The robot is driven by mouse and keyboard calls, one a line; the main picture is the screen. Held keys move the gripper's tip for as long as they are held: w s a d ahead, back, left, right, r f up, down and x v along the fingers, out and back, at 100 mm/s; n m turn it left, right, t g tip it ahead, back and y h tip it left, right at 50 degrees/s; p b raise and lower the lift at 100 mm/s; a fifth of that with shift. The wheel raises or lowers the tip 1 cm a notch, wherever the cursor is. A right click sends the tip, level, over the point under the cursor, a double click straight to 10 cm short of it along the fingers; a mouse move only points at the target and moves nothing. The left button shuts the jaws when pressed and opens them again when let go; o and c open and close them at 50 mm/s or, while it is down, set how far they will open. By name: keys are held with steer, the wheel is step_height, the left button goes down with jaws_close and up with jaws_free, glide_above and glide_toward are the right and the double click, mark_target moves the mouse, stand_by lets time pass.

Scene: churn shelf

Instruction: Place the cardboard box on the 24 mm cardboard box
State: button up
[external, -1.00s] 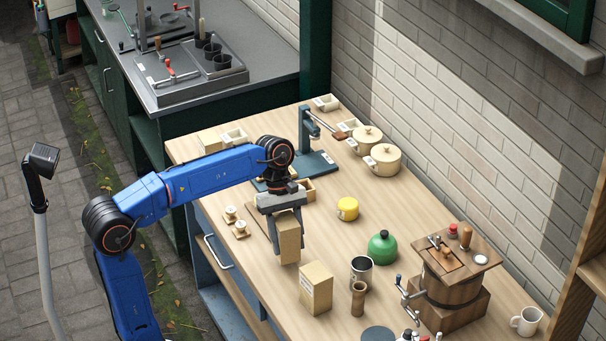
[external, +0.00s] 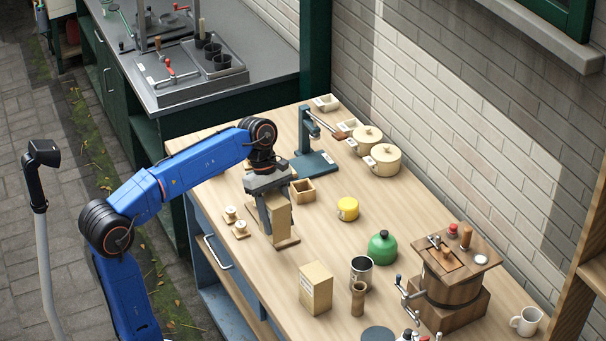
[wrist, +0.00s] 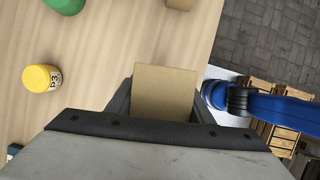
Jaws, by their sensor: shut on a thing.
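My gripper (external: 277,222) is shut on a tan cardboard box (external: 281,220), which hangs upright between the fingers. The held box also shows between the jaws in the wrist view (wrist: 166,90). It is over or near a flat brown board (external: 290,243); I cannot tell whether it touches it. Another cardboard box (external: 316,286) with a small printed label stands on the table, in front and to the right of my gripper. Its label is too small to read. A box edge shows at the top of the wrist view (wrist: 181,4).
A steel cup (external: 361,272) and wooden cylinder (external: 358,298) stand close right of the standing box. A yellow tin (external: 347,209), green canister (external: 382,248) and open wooden box (external: 303,191) are nearby. A blue-grey press (external: 312,160) stands behind.

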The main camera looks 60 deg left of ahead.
steer(key=w+a+r+n+t+y, duration=0.1)
steer(key=w+a+r+n, duration=0.15)
steer(key=a, duration=0.55)
steer(key=w+a+r+n+t, duration=0.1)
steer(key=a+r+n, duration=0.25)
steer(key=a, duration=0.45)
steer(key=w+a+r+n+t+y, duration=0.1)
steer(key=w+a+r+n, duration=0.2)
steer(key=a, duration=0.5)
steer(key=s+a+r+n+y, duration=0.1)
steer(key=s+a+r+n, duration=0.15)
steer(key=a, duration=0.45)
steer(key=s+a+r+n+y, duration=0.1)
steer(key=s+a+r+n, duration=0.15)
steer(key=a, duration=0.45)
steer(key=s+a+r+n, duration=0.2)
steer(key=a+n, duration=0.1)
steer(key=a, duration=0.5)
steer(key=shift+t, duration=0.4)
steer(key=shift+d+f, duration=0.2)
steer(key=shift+f, duration=4.6)
steer(key=o, duration=1.2)
steer(key=shift+f, duration=0.1)
steer(key=v, duration=1.2)
steer(key=shift+d, duration=0.2)
